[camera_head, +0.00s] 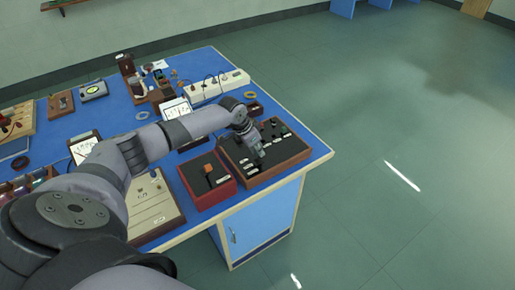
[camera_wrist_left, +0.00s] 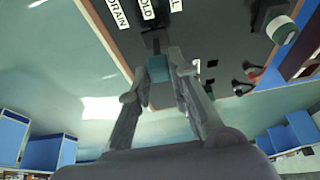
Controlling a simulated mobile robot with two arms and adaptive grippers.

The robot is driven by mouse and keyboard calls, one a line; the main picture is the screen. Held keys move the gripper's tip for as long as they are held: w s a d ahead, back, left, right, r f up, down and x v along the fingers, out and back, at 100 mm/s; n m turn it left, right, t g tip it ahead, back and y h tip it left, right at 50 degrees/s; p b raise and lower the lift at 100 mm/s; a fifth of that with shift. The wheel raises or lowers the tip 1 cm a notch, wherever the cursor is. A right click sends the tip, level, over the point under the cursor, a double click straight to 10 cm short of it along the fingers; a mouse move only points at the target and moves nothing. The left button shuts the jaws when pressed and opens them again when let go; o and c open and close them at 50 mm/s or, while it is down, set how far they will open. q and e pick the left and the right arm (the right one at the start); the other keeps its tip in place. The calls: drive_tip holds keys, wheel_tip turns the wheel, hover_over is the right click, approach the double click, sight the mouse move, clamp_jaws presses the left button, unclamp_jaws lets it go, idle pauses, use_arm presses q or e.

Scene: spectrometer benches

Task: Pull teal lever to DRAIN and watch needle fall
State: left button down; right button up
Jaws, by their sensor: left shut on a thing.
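The teal lever (camera_wrist_left: 158,68) stands out from a dark control panel (camera_wrist_left: 215,50) in the left wrist view. Its stem meets the panel nearest the HOLD label (camera_wrist_left: 147,9); the DRAIN label (camera_wrist_left: 117,14) is to its left. My left gripper (camera_wrist_left: 160,74) is shut on the lever's teal end, one finger on each side. In the head view the left gripper (camera_head: 259,153) is over the wood-framed panel (camera_head: 285,150), and the lever is hidden there. White-faced needle meters (camera_head: 176,109) stand on the bench; their needles are too small to read. My right gripper is not in view.
A red box with an orange-topped lever (camera_head: 208,170) sits just left of the panel. A white power strip (camera_head: 220,86) and other instruments fill the back of the blue bench (camera_head: 313,148). Open floor (camera_head: 400,170) lies to the right.

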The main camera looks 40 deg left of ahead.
use_arm(q)
drive_tip(key=shift+s+d+r+p, duration=0.1)
drive_tip(key=shift+d+p, duration=0.05)
drive_tip(key=shift+p, duration=0.3)
drive_tip(key=y+p, duration=0.1)
drive_tip(key=d+t+y+p, duration=0.1)
drive_tip(key=p, duration=0.1)
drive_tip(key=shift+s+d+p, duration=0.3)
drive_tip(key=shift+s, duration=0.05)
drive_tip(key=shift+s+d+f+m+y+p, duration=0.1)
drive_tip(key=shift+d+f+m+y+p, duration=0.3)
drive_tip(key=shift+y, duration=0.3)
drive_tip(key=shift+s+d+f+t+y+p, duration=0.2)
drive_tip(key=shift+d+t+y+p, duration=0.15)
drive_tip(key=shift+t+y, duration=0.35)
drive_tip(key=c, duration=1.5)
unclamp_jaws()
drive_tip(key=v, duration=1.2)
drive_tip(key=shift+w+d, duration=0.1)
